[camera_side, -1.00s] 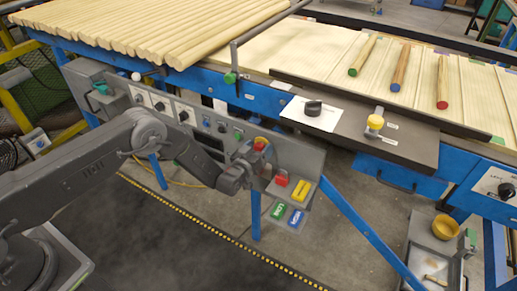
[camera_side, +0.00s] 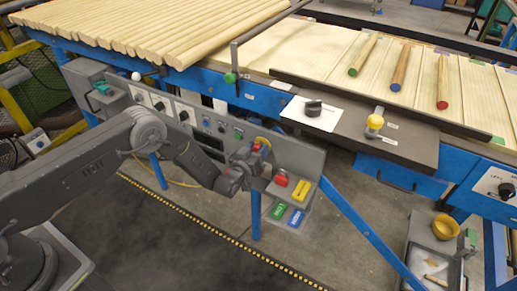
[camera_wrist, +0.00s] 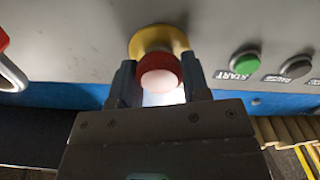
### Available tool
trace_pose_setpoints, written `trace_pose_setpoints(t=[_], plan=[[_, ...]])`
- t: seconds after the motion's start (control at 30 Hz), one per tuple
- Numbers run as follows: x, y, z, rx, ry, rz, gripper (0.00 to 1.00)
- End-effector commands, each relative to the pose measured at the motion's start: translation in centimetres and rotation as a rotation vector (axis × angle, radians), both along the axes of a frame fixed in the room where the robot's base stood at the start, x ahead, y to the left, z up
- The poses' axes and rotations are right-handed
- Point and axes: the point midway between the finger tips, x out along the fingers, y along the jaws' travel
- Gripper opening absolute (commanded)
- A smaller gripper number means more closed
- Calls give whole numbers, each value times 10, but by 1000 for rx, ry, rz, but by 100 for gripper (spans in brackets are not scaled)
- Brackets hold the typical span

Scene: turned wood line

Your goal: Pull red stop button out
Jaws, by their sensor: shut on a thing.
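The red stop button (camera_wrist: 158,72) is a round red knob in front of a yellow collar (camera_wrist: 150,38) on the grey panel. My gripper (camera_wrist: 161,84) has one finger on each side of the red knob in the wrist view and is shut on it. In the side view the red stop button (camera_side: 257,146) shows as a small red patch beside the yellow collar (camera_side: 264,141). My gripper (camera_side: 254,153) is close against the panel there and partly hides the knob.
A green START button (camera_wrist: 244,64) and a dark button (camera_wrist: 296,67) sit beside the stop button. In the side view another red knob (camera_side: 282,180) and a yellow part (camera_side: 300,190) are close to my gripper. Wooden rods (camera_side: 160,30) lie above the panel.

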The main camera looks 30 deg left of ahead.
Motion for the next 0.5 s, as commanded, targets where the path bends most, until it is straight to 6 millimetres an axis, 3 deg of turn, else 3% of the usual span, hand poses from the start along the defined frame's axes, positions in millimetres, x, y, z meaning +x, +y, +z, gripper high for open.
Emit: trace_pose_setpoints(t=[0.1,0.33,0.37,0.5], plan=[[-10,0,0,1,0,0,1],[-11,0,-1,1,-1,-1,0],[-11,0,-1,1,-1,-1,44],[-11,0,-1,1,0,-1,57]])
